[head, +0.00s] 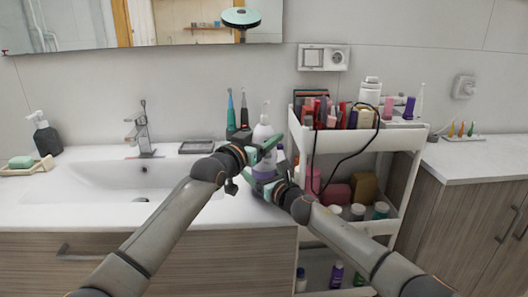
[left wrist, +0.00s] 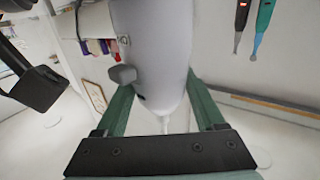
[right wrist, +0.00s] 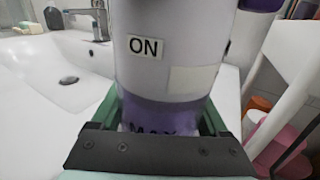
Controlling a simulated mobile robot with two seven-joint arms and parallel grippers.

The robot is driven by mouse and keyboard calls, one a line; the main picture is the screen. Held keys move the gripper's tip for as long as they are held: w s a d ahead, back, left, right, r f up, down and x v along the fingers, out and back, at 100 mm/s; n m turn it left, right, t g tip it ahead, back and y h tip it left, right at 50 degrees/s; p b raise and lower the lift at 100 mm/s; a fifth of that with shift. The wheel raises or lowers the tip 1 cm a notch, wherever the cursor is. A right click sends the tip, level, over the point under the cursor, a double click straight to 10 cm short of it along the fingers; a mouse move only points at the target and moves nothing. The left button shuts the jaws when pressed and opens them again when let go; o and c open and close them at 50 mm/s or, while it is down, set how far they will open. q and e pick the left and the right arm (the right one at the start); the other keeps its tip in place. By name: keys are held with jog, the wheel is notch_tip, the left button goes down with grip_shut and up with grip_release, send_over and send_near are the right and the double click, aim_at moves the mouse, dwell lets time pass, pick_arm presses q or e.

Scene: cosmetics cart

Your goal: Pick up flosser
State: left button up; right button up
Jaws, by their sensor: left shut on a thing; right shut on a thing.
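The flosser (head: 264,170), white and purple, is held upright between my two grippers above the counter's right end, partly hidden by them. My left gripper (head: 266,150) is shut on its upper part; in the left wrist view the white body (left wrist: 152,45), with a grey knob and thin nozzle, sits between green fingers. My right gripper (head: 268,188) is shut lower on it; the right wrist view shows the white body (right wrist: 170,55) with an "ON" label and a purple lower part between the fingers.
A white cart (head: 375,142) with cosmetics and a black cable stands close on the right. The sink (head: 110,178) is left; a cabinet (head: 480,200) is far right.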

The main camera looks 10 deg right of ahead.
pick_arm(q)
jog(key=c, duration=0.7)
jog(key=shift+c, duration=0.3)
jog(key=shift+r, duration=0.15)
notch_tip(320, 180, up, 10)
jog(key=shift+f, duration=0.1)
pick_arm(e)
jog(key=o, duration=1.2)
jog(key=shift+o, duration=0.2)
